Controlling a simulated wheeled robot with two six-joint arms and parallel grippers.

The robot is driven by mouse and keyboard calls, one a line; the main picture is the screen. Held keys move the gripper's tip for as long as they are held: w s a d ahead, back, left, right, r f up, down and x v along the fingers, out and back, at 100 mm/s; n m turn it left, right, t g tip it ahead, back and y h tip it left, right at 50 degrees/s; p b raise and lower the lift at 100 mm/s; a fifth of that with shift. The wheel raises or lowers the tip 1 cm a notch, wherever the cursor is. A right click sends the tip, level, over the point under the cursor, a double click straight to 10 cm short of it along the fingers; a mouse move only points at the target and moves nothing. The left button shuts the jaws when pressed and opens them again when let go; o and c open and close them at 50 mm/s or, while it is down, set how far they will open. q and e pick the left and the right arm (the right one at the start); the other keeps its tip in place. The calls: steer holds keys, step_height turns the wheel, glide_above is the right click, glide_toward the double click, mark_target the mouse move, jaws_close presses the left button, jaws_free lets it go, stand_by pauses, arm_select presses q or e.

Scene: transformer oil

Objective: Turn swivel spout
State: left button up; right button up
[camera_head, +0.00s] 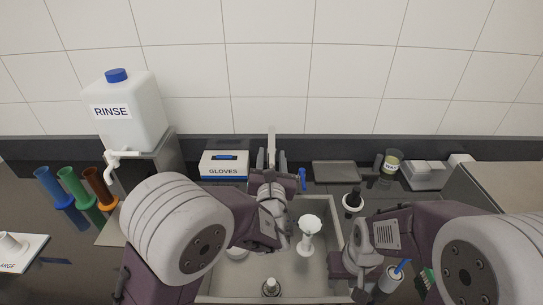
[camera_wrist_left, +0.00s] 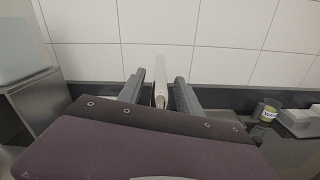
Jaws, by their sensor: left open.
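The swivel spout (camera_head: 272,142) is a pale upright bar behind the sink, seen above my left gripper. My left gripper (camera_head: 271,160) points at the back wall and is open, with one finger on each side of the spout. In the left wrist view the spout (camera_wrist_left: 160,82) stands between the two grey fingers (camera_wrist_left: 159,92), with a visible gap to each; I see no contact. The spout's base is hidden behind my gripper. A blue lever (camera_head: 302,178) shows just right of the gripper. My right gripper (camera_head: 362,290) is low at the sink's right side, its fingertips not clear.
The sink (camera_head: 322,268) holds a white funnel-like piece (camera_head: 309,230) and a dark-topped bottle (camera_head: 270,288). A RINSE jug (camera_head: 124,112) stands on a stand at left, near coloured cylinders (camera_head: 73,186). A GLOVES box (camera_head: 224,165) sits left of the spout. A labelled jar (camera_head: 391,162) stands at right.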

arm_select(q)
steer(key=shift+s, duration=0.1)
jaws_close()
stand_by(1.2)
